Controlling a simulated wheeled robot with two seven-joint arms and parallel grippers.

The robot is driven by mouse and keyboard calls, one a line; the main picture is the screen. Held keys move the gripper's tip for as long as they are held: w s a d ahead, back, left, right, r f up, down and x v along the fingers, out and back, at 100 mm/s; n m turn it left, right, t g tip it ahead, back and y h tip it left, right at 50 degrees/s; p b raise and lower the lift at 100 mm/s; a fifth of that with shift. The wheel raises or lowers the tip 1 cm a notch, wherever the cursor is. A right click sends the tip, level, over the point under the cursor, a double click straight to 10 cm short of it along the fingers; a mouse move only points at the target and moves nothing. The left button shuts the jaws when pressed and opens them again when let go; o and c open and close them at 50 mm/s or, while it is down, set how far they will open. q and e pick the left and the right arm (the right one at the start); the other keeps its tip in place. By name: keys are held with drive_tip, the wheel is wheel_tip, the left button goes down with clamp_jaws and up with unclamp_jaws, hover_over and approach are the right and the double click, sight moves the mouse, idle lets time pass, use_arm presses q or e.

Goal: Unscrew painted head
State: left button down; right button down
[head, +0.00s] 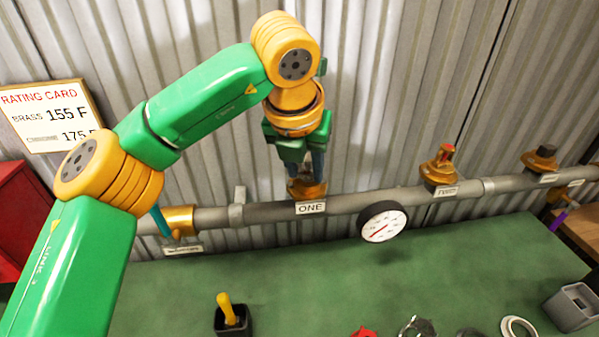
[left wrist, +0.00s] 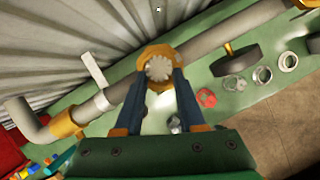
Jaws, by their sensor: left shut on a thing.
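My left gripper (head: 306,172) points down at the pipe position labelled ONE, and its fingers are shut on the head there (head: 307,189). In the left wrist view this head shows as a pale toothed disc (left wrist: 158,68) between the two blue fingers, over a brass-coloured fitting. The head stands at the pipe (head: 345,204); I cannot tell whether it is turned loose. A second head (head: 446,153), with red on top, stands at the label TWO. A third, darker head (head: 544,153) is farther right. My right gripper is not in view.
A round gauge (head: 383,223) hangs at the pipe. A rating card (head: 50,115) is on the corrugated wall. On the green bench lie a black holder (head: 231,325) with a yellow handle, a grey box (head: 573,306), a pale ring (head: 519,327) and other small parts. The bench middle is clear.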

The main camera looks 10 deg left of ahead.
use_arm(q)
drive_tip(key=shift+d, duration=0.1)
drive_tip(key=shift+d+n+y, duration=0.2)
drive_tip(key=shift+n+y, duration=0.3)
drive_tip(key=shift+n, duration=0.7)
drive_tip(key=shift+d+r+n+y+p, duration=0.2)
drive_tip(key=shift+n+y+p, duration=0.25)
drive_tip(key=shift+n, duration=0.55)
drive_tip(key=shift+f+n+g, duration=0.15)
drive_tip(key=shift+n+g, duration=0.15)
drive_tip(key=shift+n, duration=0.3)
drive_tip(key=shift+f, duration=0.1)
drive_tip(key=n+p, duration=0.1)
drive_tip(key=n+y+p, duration=0.1)
drive_tip(key=n+p, duration=0.1)
drive_tip(key=n+g+p, duration=0.1)
drive_tip(key=shift+w+d+r+n+y, duration=0.25)
drive_tip(key=shift+d+r+n+y, duration=0.1)
drive_tip(key=shift+n, duration=0.05)
drive_tip(key=shift+w+f+n+p, duration=0.1)
drive_tip(key=shift+f+n+p, duration=0.15)
drive_tip(key=shift+n+p, duration=0.3)
drive_tip(key=shift+f+g, duration=0.1)
drive_tip(key=shift+g, duration=0.2)
